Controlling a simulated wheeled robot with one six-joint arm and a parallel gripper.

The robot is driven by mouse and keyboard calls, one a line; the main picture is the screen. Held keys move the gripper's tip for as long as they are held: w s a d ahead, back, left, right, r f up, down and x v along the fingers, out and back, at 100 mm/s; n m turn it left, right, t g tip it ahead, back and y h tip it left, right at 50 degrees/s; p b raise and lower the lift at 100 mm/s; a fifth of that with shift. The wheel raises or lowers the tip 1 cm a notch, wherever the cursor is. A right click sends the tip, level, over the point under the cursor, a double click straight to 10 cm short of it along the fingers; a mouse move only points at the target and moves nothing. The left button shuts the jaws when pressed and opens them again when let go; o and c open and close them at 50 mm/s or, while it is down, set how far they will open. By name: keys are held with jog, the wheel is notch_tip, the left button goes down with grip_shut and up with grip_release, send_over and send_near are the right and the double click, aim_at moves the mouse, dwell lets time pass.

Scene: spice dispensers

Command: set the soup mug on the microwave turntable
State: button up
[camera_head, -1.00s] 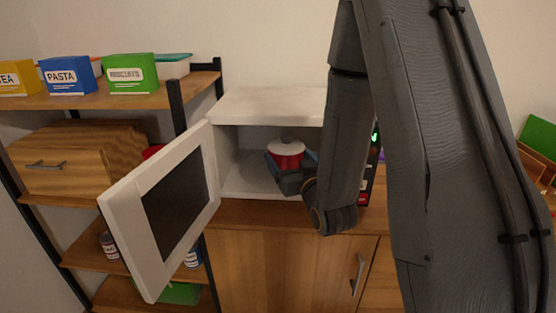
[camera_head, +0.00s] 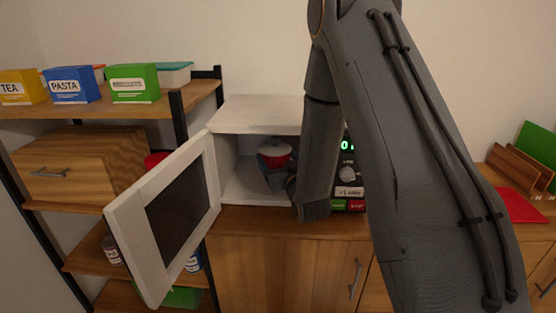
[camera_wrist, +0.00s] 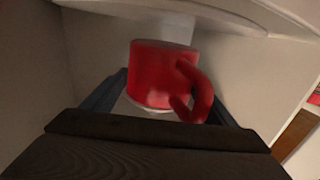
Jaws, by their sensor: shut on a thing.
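Whether the mug's base touches anything is hidden.
The microwave door (camera_head: 170,215) hangs open to the left. The control panel (camera_head: 349,172) is right of my forearm. A wooden shelf with tea, pasta (camera_head: 73,86) and green boxes (camera_head: 134,84) stands at the left. A red mat (camera_head: 522,206) lies at the right.

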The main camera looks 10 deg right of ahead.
jog(key=shift+f, duration=0.35)
jog(key=shift+f+b, duration=0.45)
jog(key=shift+f, duration=0.2)
jog(key=o, duration=1.7)
jog(key=shift+c, duration=0.2)
jog(key=shift+r+p, duration=0.4)
jog(key=shift+r, duration=0.1)
jog(key=shift+s+r, duration=0.15)
jog(key=shift+s, duration=0.15)
jog(key=s+b, duration=0.2)
jog(key=s, duration=0.9)
jog(key=shift+s+d, duration=0.25)
jog(key=shift+d, duration=0.2)
